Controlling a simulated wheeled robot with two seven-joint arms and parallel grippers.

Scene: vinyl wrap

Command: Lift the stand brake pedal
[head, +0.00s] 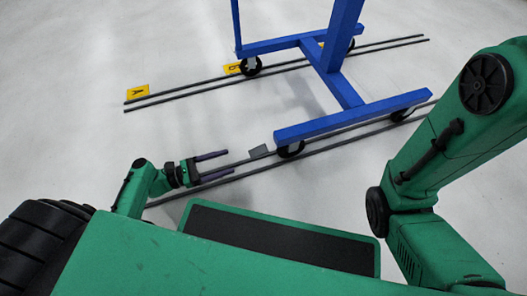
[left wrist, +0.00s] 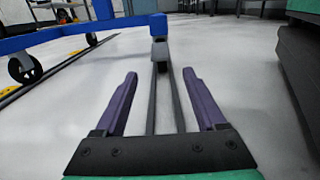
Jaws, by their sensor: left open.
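The blue stand (head: 345,117) stands on black caster wheels on the floor. Its brake pedal (head: 259,152) is a small grey plate at the near left end of the stand's front leg, beside a caster. The grey pedal also shows in the left wrist view (left wrist: 160,52), below the blue leg end. My left gripper (head: 229,162) is low over the floor, open and empty, with its purple fingers pointing at the pedal. In the left wrist view the pedal lies beyond the fingertips (left wrist: 160,76), roughly centred between them, apart from both. My right gripper is out of view.
Two pairs of dark rails (head: 300,69) run along the pale floor, and the near pair passes under my left gripper. Yellow markers (head: 138,92) lie by the far rails. Shelving and furniture stand in the background of the left wrist view.

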